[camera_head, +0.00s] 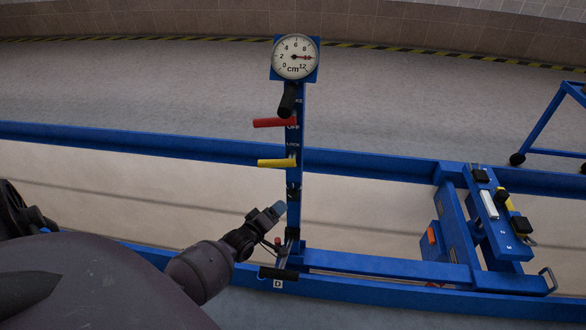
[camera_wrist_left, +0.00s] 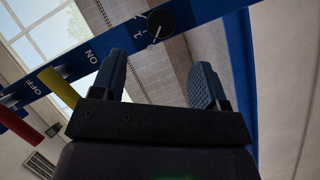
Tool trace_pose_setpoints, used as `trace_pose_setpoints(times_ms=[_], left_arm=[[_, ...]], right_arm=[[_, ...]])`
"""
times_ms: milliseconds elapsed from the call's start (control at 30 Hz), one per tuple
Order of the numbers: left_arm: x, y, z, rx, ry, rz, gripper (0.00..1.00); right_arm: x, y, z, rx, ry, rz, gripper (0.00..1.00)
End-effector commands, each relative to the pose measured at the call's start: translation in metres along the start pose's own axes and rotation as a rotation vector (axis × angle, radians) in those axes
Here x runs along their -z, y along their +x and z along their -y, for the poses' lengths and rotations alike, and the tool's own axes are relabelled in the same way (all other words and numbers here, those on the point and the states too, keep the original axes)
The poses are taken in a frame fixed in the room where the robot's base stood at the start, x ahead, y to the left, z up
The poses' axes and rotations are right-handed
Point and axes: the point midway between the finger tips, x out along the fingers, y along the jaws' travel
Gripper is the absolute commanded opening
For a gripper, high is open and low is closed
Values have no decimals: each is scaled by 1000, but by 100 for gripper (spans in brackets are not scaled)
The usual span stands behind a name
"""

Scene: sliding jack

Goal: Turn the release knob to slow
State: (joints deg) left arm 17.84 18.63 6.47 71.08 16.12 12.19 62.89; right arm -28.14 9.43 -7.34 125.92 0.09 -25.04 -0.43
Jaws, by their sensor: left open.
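The release knob (camera_wrist_left: 160,23) is a round black dial with a white pointer line on the blue post (camera_wrist_left: 110,52) in the left wrist view. White marks lie beside it, too small to read surely. My left gripper (camera_wrist_left: 158,82) is open, its two blue-grey fingers apart and empty. The knob shows beyond the fingertips, between them in the picture and apart from them. In the head view my left gripper (camera_head: 275,212) is just left of the post's lower part, below the yellow lever. The knob is hard to make out there. My right gripper is not in view.
A yellow lever (camera_head: 277,163), a red lever (camera_head: 272,122) and a black handle (camera_head: 288,100) stick out from the post above my gripper. A round cm gauge (camera_head: 295,57) tops it. Blue rails (camera_head: 380,165) run across, with a blue jack unit (camera_head: 490,225) at right.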

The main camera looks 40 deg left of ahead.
Motion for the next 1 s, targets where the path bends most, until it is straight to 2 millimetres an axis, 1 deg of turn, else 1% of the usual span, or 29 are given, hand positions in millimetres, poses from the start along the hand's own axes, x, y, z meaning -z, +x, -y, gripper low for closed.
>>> trace_pose_setpoints(times_ms=[33,133,300,500,700,1000], left_arm=[[-3,8,4,5,1,3,68],[-3,24,6,6,1,4,68],[-4,50,6,8,4,5,68],[-3,74,5,7,2,5,68],[-2,86,3,5,3,3,68],[-1,87,1,3,2,2,68]], right_arm=[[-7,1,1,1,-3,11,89],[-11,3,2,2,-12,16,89],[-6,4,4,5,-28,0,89],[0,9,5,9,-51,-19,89],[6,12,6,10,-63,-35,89],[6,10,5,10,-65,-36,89]])
